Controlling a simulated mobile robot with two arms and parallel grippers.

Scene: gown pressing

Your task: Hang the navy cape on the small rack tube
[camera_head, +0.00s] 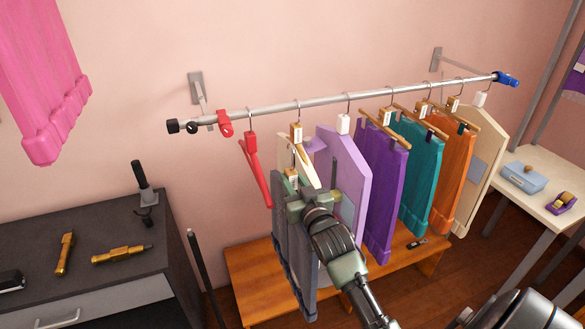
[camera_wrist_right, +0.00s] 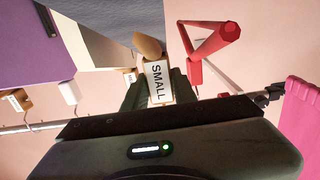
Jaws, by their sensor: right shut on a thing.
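The navy cape (camera_head: 293,260) looks slate blue-grey and hangs below my right gripper (camera_head: 296,190), in front of the rack. My right gripper is shut on its hanger at the tag block (camera_head: 291,175). The wrist view shows this block (camera_wrist_right: 157,82) between the fingers, marked "SMALL", with cape cloth (camera_wrist_right: 108,38) behind. The hanger's hook is not clear in either view. The silver rack tube (camera_head: 265,110) runs along the wall, above and behind the gripper. My left gripper is not in view.
A red hanger (camera_head: 255,160) hangs near the tube's left end. Cream, lilac (camera_head: 345,165), purple (camera_head: 380,190), teal (camera_head: 420,180) and orange garments hang to its right. A wooden bench (camera_head: 255,290) stands below. A dark cabinet (camera_head: 85,235) with tools is at left.

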